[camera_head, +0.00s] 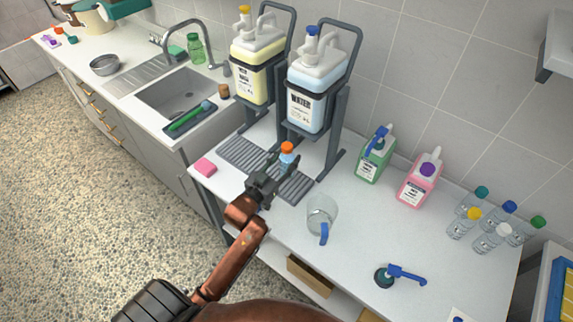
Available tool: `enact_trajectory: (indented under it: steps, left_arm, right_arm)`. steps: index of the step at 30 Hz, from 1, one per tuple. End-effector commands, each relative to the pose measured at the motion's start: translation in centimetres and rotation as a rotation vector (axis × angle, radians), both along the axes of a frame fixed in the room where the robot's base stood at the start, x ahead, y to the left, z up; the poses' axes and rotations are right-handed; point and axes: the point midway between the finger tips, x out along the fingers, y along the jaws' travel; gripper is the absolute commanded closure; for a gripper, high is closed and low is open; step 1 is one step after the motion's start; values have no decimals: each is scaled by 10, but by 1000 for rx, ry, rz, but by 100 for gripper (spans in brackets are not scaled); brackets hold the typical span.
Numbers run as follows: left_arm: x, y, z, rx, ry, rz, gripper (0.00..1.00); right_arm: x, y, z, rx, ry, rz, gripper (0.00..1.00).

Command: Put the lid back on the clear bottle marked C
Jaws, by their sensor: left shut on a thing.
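My left gripper (272,176) is in the middle of the view, over the ribbed drip tray (297,189) below the blue jug. It is shut on a small bottle (286,159) with an orange lid (287,147) at its top. The gripper hides the bottle's lower part, and I cannot tell whether it touches the tray. Several clear bottles with coloured lids stand at the right, among them one with a white lid (491,239) and one with a yellow lid (464,224). Their marks are too small to read, so I cannot tell which is C. My right gripper is out of view.
A clear jug with a blue handle (321,219) stands right of my gripper. A blue-handled pump (393,275) lies farther right. Green (376,160) and pink (419,180) containers stand near the wall. The dispenser stand (338,130) rises behind my gripper.

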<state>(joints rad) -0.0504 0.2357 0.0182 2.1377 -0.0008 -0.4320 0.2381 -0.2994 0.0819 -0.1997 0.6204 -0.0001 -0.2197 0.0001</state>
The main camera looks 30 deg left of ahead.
Motion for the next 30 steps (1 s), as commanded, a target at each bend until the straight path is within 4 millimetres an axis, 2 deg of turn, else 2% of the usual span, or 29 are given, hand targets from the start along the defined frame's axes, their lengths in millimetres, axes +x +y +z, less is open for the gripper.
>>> enact_trajectory:
  steps: [5,13,25,26,30]
  left_arm:
    - [2,3,-4,1,-1,0,100]
    - [5,6,-41,-1,2,0,100]
    - [5,6,-43,0,0,0,100]
    - [5,6,-43,0,1,0,60]
    - [5,6,-43,0,1,0,50]
  right_arm:
    - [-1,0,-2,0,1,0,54]
    - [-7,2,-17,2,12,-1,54]
    - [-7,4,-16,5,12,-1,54]
    - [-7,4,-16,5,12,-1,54]
    - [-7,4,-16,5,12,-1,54]
